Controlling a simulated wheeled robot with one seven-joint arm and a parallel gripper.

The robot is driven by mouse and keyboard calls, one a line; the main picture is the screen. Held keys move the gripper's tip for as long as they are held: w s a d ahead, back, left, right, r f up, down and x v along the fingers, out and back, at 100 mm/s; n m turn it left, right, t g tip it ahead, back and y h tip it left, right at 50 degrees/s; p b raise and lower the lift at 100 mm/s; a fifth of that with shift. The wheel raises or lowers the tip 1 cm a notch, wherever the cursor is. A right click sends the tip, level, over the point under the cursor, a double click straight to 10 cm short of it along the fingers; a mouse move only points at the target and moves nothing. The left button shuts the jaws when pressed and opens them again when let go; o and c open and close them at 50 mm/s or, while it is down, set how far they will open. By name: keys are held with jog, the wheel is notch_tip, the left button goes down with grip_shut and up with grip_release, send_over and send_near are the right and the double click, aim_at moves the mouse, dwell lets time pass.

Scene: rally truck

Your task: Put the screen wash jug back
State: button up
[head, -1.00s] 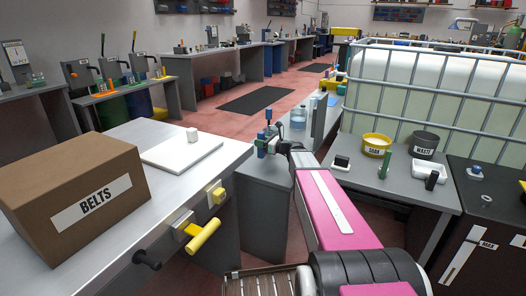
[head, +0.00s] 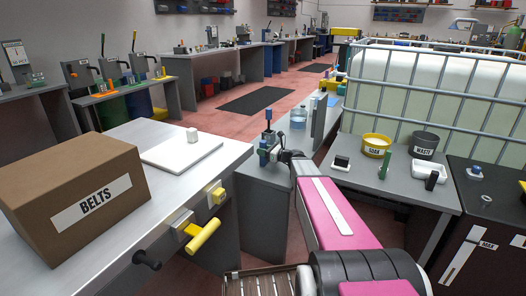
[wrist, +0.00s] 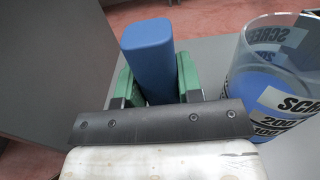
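The screen wash jug (wrist: 275,75) is a clear round vessel with black-and-white labels and blue inside. It stands at the right of the wrist view, beside my gripper and apart from its fingers. A clear vessel with blue in it, seemingly the same jug (head: 299,118), stands upright right of and beyond my gripper in the head view. My gripper (wrist: 155,85) has its green fingers on either side of an upright blue block (wrist: 147,60). Whether the fingers press on it is not clear. My gripper (head: 266,148) is small and partly hidden by its wrist in the head view.
A steel bench (head: 120,215) with a BELTS box (head: 80,195) and white board (head: 182,148) stands left. At right, a grey table (head: 385,185) holds a yellow tub (head: 376,145) and a dark WASTE tub (head: 424,144). A caged white tank (head: 430,85) stands behind it.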

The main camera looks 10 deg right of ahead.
jog(key=o, duration=0.4)
jog(key=shift+r, duration=0.1)
jog(key=v, duration=1.2)
